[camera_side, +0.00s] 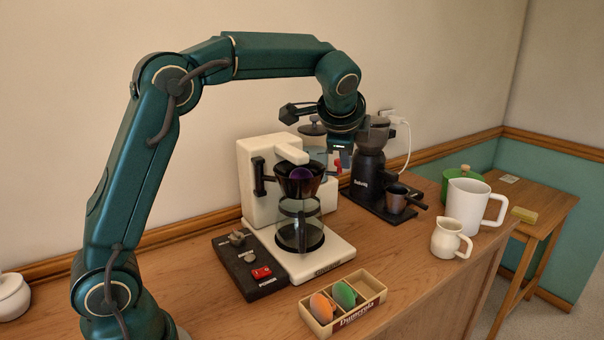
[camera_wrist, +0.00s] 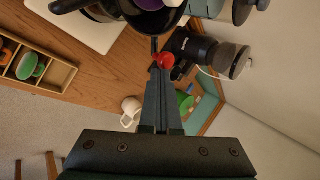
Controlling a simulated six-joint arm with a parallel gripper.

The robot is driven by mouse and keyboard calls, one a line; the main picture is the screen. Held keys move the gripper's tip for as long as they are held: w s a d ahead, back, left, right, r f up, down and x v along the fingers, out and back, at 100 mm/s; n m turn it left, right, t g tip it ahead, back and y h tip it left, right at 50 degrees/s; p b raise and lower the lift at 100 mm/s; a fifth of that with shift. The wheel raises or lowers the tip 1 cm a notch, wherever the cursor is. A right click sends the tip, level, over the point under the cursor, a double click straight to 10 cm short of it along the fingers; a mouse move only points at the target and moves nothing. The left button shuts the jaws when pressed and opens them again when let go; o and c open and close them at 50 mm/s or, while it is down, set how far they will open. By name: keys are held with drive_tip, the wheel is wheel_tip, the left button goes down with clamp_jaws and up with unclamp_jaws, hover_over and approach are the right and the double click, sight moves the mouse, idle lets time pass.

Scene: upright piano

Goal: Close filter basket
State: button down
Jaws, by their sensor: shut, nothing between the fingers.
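The coffee maker's dark filter basket (camera_side: 299,187) sits above the glass carafe (camera_side: 299,232). Its top is uncovered in front of the white brew head (camera_side: 285,148), and a purple item (camera_side: 301,174) shows inside. The basket also shows at the top of the wrist view (camera_wrist: 150,20). A thin dark rod with a red knob (camera_wrist: 165,60) is near it; the knob also shows in the side view (camera_side: 338,166). My gripper (camera_wrist: 162,72) is shut and empty, its tips close to the red knob. I cannot tell whether they touch it.
A black grinder (camera_side: 370,165) stands close behind my gripper on the right. A switch panel (camera_side: 252,264) and a wooden box with colored items (camera_side: 343,303) lie in front. A white mug (camera_side: 467,206) and cream pitcher (camera_side: 450,240) stand right.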

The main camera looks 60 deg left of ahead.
idle(0.4)
drive_tip(key=s+d+r, duration=0.5)
drive_tip(key=d+r, duration=0.3)
drive_tip(key=d, duration=0.1)
drive_tip(key=s+a+r+n, duration=0.1)
drive_tip(key=s+a+r, duration=0.2)
drive_tip(key=s, duration=0.1)
drive_tip(key=s+d+f+n+h, duration=0.2)
drive_tip(key=s+f+n, duration=0.2)
drive_tip(key=s+f, duration=0.4)
drive_tip(key=s+d+f+n+h, duration=0.2)
drive_tip(key=s+f+n+h, duration=0.1)
drive_tip(key=s+f, duration=0.4)
drive_tip(key=shift+s+f+n+g, duration=0.3)
drive_tip(key=shift+s+f+n, duration=0.05)
drive_tip(key=shift+f+n, duration=0.6)
drive_tip(key=c, duration=1.5)
unclamp_jaws()
drive_tip(key=shift+d, duration=0.1)
drive_tip(key=shift+c, duration=0.2)
